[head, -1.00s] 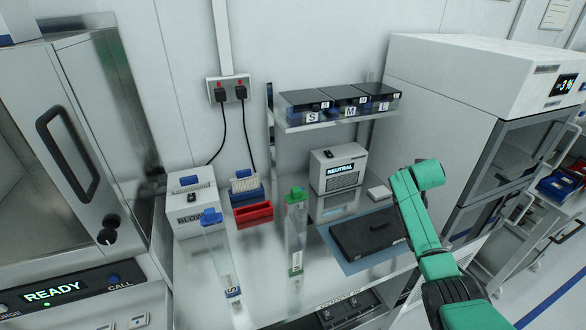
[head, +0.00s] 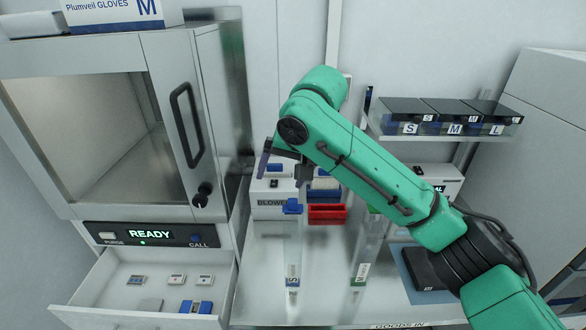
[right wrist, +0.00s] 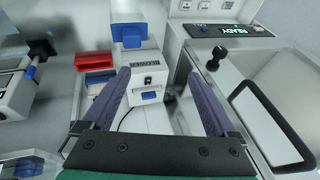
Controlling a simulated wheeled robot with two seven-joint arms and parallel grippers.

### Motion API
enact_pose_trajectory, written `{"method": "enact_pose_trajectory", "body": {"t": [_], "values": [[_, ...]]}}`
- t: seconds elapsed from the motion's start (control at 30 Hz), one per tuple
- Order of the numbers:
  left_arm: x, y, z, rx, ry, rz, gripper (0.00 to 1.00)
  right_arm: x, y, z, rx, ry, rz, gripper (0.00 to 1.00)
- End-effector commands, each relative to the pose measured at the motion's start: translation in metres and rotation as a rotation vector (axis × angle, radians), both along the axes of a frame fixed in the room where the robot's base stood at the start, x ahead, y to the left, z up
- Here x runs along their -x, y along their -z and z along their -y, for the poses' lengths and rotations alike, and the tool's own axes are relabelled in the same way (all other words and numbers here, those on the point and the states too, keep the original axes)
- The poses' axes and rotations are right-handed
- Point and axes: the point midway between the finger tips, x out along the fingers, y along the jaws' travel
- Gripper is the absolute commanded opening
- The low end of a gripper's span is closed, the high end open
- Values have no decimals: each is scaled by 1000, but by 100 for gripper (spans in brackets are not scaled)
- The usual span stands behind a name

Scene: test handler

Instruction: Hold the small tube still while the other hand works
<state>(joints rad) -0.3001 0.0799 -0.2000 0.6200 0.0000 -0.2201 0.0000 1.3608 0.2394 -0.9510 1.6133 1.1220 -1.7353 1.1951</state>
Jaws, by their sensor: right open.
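A slim clear tube (head: 292,250) with a blue cap and an S label stands upright on the bench in the head view. Its blue cap seems to be the blue block (right wrist: 131,36) in the right wrist view. A similar clear tube with a green cap and an M label (head: 360,272) stands to its right, partly behind my arm. My right gripper (head: 285,172) is open and empty, above and behind the blue cap in the picture, near the blower box; it also shows in the right wrist view (right wrist: 158,72) with its fingers apart. My left gripper is out of view.
The blower box (head: 268,205) and a red bin (head: 327,215) stand at the back. Left is a READY cabinet (head: 140,234) with an open drawer (head: 95,300) of small parts. A shelf (head: 440,133) holds S, M, L boxes.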

Motion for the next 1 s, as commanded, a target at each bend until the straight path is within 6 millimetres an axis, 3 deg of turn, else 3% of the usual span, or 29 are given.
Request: {"method": "enact_pose_trajectory", "body": {"t": [0.03, 0.1, 0.2, 0.3, 0.47, 0.8, 1.0], "values": [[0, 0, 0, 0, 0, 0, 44, 23, -21, -2, 86, -18, 13, 92], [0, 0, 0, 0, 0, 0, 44, 44, -39, 7, 185, -6, 25, 92], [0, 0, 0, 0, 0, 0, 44, 62, -54, 18, 273, 16, 42, 92], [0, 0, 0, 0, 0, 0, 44, 66, -55, 22, 304, 26, 46, 92], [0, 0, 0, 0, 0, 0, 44, 58, -32, 22, 303, 25, 40, 92], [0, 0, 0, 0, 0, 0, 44, 27, 38, 23, 301, 27, 43, 92], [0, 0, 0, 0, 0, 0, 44, 21, 53, 22, 299, 24, 46, 92]]}}
